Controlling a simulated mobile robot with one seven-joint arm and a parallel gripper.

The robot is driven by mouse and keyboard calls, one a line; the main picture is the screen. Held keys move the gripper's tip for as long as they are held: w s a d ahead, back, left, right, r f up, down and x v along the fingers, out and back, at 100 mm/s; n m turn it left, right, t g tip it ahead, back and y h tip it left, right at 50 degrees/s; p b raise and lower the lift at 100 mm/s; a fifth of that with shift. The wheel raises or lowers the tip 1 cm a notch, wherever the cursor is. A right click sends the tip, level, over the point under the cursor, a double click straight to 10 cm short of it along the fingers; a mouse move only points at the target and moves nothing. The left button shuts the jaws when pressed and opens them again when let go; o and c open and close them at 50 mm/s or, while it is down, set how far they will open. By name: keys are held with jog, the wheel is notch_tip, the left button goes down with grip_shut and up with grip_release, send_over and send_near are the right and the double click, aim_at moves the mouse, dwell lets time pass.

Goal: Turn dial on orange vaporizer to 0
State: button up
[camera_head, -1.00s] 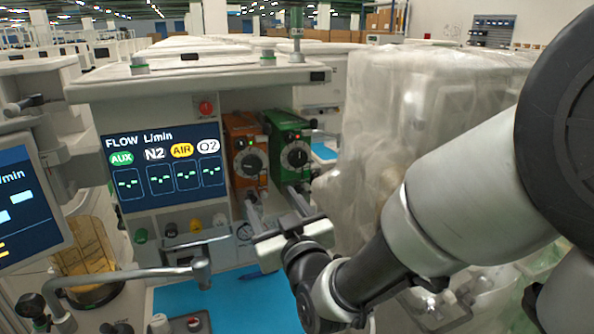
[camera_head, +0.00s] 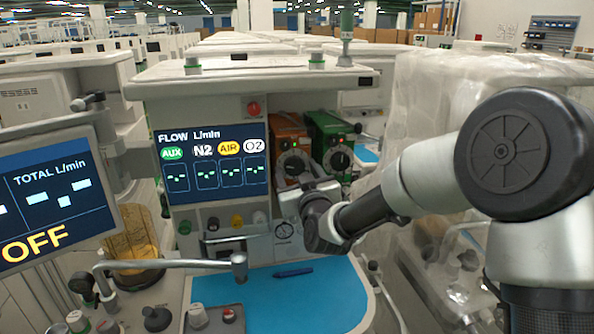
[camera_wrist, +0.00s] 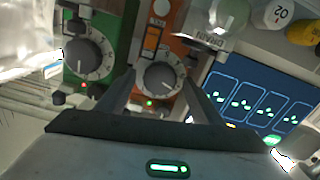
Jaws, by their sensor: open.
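The orange vaporizer (camera_head: 289,133) stands on the machine's front, left of a green vaporizer (camera_head: 330,138). Its round black dial (camera_head: 292,164) has a pale scale ring. The dial also shows in the wrist view (camera_wrist: 162,77), where the scene looks upside down. The reading is too small to make out. My gripper (camera_wrist: 158,84) is open, with one finger on each side of the orange dial in the wrist view. In the head view my gripper (camera_head: 298,183) is in front of the dial's lower part. I cannot tell whether the fingers touch it.
The green vaporizer's dial (camera_wrist: 88,55) is close beside my gripper. The flow screen (camera_head: 215,165) is left of the vaporizers. A blue work surface (camera_head: 305,300) with a dark blue pen (camera_head: 293,272) lies below. A plastic-covered unit (camera_head: 440,130) stands at right.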

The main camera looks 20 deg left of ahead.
jog(key=c, duration=1.1)
jog(key=shift+o, duration=0.2)
jog(key=shift+f+b, duration=0.1)
jog(key=shift+b, duration=0.4)
jog(key=m+b, duration=0.3)
jog(key=shift+w+f+b, duration=0.1)
jog(key=shift+f+b, duration=0.05)
jog(key=shift+b, duration=0.15)
jog(key=m+b, duration=0.3)
jog(key=b, duration=0.1)
jog(key=shift+m, duration=0.3)
jog(key=m+b, duration=0.3)
jog(key=shift+y, duration=0.4)
jog(key=shift+m+b, duration=1.55)
jog(key=shift+m, duration=0.45)
jog(key=shift+r, duration=0.2)
